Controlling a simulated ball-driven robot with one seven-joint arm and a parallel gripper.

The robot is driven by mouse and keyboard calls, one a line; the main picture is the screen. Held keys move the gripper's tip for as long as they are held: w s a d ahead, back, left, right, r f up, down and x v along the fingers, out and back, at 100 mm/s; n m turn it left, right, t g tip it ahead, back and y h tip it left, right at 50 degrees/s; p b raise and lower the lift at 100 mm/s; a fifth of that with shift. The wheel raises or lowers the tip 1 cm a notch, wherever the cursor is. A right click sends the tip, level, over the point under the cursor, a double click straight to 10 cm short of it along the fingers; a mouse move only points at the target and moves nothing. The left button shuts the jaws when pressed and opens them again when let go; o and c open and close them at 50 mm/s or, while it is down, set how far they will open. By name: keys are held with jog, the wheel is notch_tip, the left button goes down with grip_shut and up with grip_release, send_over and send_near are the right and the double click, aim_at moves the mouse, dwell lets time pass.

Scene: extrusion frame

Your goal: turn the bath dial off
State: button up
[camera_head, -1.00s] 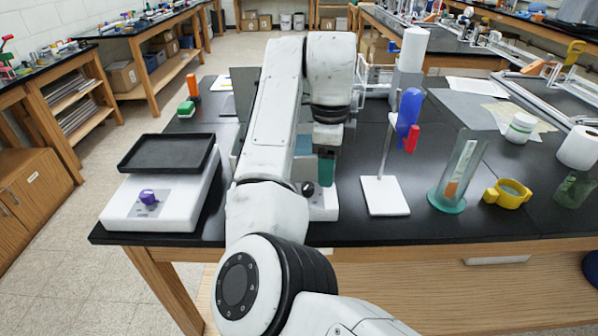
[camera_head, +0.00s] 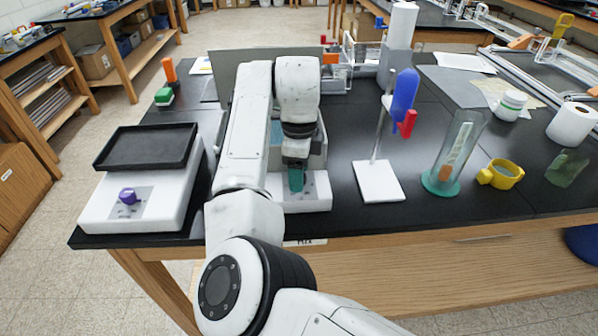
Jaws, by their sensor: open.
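The bath (camera_head: 319,191) is a white-based unit with a grey tank, at the middle of the bench and partly hidden behind my arm. Its front panel faces me. I cannot make out its dial clearly, as my gripper covers part of the panel. My gripper (camera_head: 296,188) has teal fingers pointing down, right in front of the panel. It is open, with nothing seen in it. Whether it touches the dial cannot be told.
A white device with a black tray (camera_head: 147,147) and a purple knob (camera_head: 128,196) stands left. To the right are a stand with a white base (camera_head: 378,182), a glass cylinder (camera_head: 454,150) and a yellow cup (camera_head: 500,174). The bench's front edge is close below.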

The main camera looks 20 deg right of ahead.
jog(key=shift+f, duration=0.55)
jog(key=c, duration=1.1)
